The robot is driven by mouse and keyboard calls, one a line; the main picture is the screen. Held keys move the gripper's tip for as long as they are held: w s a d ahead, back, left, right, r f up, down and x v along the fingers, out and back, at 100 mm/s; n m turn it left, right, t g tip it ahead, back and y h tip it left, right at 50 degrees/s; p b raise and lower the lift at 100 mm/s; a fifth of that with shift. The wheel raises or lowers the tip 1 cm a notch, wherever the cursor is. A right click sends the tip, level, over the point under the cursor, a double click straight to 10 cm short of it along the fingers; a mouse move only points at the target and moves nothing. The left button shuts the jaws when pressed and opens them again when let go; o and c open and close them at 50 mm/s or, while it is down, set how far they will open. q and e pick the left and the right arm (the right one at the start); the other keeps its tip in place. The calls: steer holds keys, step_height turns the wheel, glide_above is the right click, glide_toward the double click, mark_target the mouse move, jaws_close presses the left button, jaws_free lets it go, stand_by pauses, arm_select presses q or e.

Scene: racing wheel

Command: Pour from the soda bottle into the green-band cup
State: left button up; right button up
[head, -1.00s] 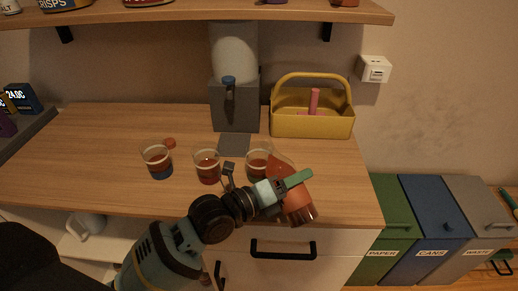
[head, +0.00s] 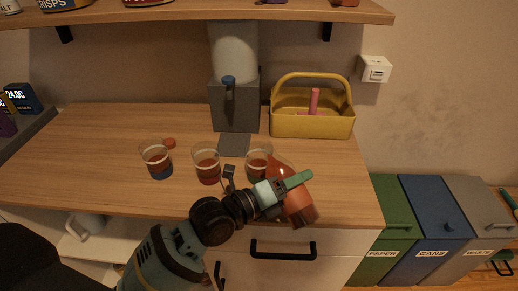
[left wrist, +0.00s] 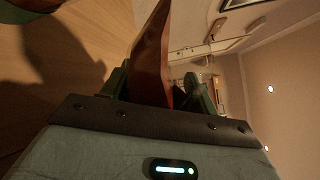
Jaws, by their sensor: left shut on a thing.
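The soda bottle (head: 298,204), orange-red, is tilted at the counter's front right, its narrow end up and leaning left toward the right-hand cup. My left gripper (head: 290,186) is shut on it; the bottle also shows between the fingers in the left wrist view (left wrist: 151,55). The right-hand cup (head: 258,161) is clear with reddish contents; its lower part is partly hidden by my gripper, so I cannot see its band colour from the head. The middle cup (head: 206,164) has a red band and the left cup (head: 157,162) a blue band. My right gripper is out of view.
A grey dispenser (head: 233,105) stands behind the cups. A yellow caddy (head: 311,124) is at the back right. A shelf (head: 200,14) hangs above.

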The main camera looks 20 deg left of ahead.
mark_target(293, 172)
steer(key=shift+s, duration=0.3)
arm_select(q)
steer(key=shift+r, duration=0.15)
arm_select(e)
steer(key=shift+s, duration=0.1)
arm_select(q)
steer(key=shift+d+r+n+p, duration=0.1)
steer(key=shift+r+n+p, duration=0.25)
steer(key=shift+n, duration=0.05)
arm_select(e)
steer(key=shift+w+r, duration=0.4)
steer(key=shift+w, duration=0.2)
arm_select(q)
steer(key=shift+s+r, duration=0.1)
steer(key=shift+r, duration=0.05)
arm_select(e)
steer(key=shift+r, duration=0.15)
arm_select(q)
steer(key=shift+r, duration=0.15)
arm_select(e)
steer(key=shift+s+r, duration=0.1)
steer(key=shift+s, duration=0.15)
arm_select(q)
steer(key=shift+d+r+n+p, duration=0.1)
steer(key=shift+r+n+p, duration=0.3)
steer(key=shift+n+p, duration=0.15)
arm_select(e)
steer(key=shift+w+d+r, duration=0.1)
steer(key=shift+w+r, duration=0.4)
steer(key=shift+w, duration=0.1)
